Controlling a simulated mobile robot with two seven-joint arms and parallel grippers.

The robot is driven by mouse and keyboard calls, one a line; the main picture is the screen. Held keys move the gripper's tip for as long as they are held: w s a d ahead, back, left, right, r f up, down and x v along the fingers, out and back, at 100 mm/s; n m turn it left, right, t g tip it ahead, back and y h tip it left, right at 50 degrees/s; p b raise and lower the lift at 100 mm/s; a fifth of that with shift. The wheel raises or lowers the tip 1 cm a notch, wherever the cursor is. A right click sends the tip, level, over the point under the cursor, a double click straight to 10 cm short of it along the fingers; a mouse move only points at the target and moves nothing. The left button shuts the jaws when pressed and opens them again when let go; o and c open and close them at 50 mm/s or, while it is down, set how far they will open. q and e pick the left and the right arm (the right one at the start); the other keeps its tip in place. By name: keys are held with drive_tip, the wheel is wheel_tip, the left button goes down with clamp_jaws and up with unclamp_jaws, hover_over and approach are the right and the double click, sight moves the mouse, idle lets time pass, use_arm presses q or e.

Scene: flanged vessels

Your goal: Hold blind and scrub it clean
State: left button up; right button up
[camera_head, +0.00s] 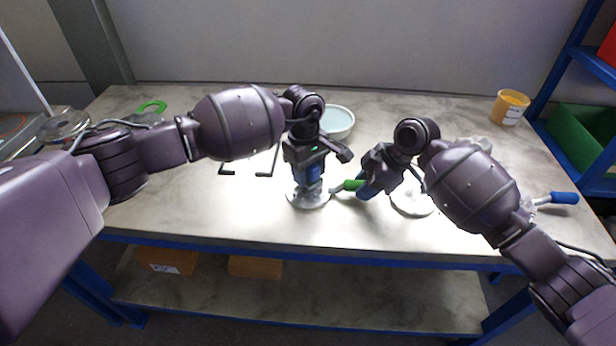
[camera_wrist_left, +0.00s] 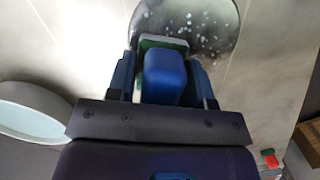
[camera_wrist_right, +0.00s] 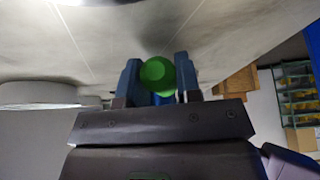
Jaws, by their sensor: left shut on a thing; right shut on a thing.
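A round, speckled grey blind (camera_head: 300,199) lies flat near the table's front middle; it also shows, dotted with pale spots, in the left wrist view (camera_wrist_left: 205,18). My left gripper (camera_head: 312,172) points down over it, shut on a blue-handled scrubber (camera_wrist_left: 165,75) with a green and white pad (camera_wrist_left: 163,42). The pad is over the blind; I cannot tell whether they touch. My right gripper (camera_head: 364,187) is shut on a green handle (camera_head: 352,185), whose round end shows between the fingers in the right wrist view (camera_wrist_right: 157,74). A thin grey part runs from this handle to the blind's right edge.
A pale bowl (camera_head: 338,122) stands behind my left gripper. A white disc (camera_head: 412,204) lies under my right arm. A blue-handled tool (camera_head: 563,198) lies at the right and an orange cup (camera_head: 510,107) at back right. A green ring (camera_head: 152,107) and black corner marks (camera_head: 265,174) are left.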

sight(308, 202)
use_arm(q)
drive_tip(key=shift+w, duration=0.4)
drive_tip(key=shift+s, duration=3.5)
drive_tip(key=shift+s+r, duration=0.2)
drive_tip(key=shift+r, duration=0.4)
drive_tip(key=shift+s+r, duration=0.15)
drive_tip(key=shift+r, duration=3.3)
use_arm(e)
drive_tip(key=o, duration=0.9)
